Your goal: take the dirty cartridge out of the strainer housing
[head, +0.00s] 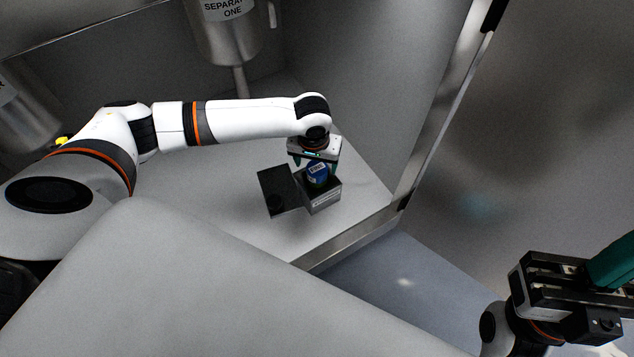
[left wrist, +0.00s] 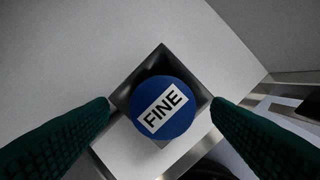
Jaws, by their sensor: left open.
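The strainer housing (head: 325,200) is a dark, open-topped square box on the pale bench. Its rim (left wrist: 203,92) also shows in the left wrist view. A blue cartridge (head: 318,180) stands in it; its round blue top (left wrist: 182,123) carries a white label reading FINE. I cannot tell any dirt on it. My left gripper (head: 315,165) is above the housing, pointing down. In the left wrist view its green fingers (left wrist: 160,104) are spread on either side of the cartridge, apart from it. My right gripper (head: 608,268) is at the lower right; its fingertips run out of frame.
A dark flat plate with a black knob (head: 276,202) lies against the housing's left side. A metal vessel marked SEPARAT ONE (head: 228,35) hangs at the back. A metal frame edge (head: 360,238) bounds the bench front. The bench left of the plate is clear.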

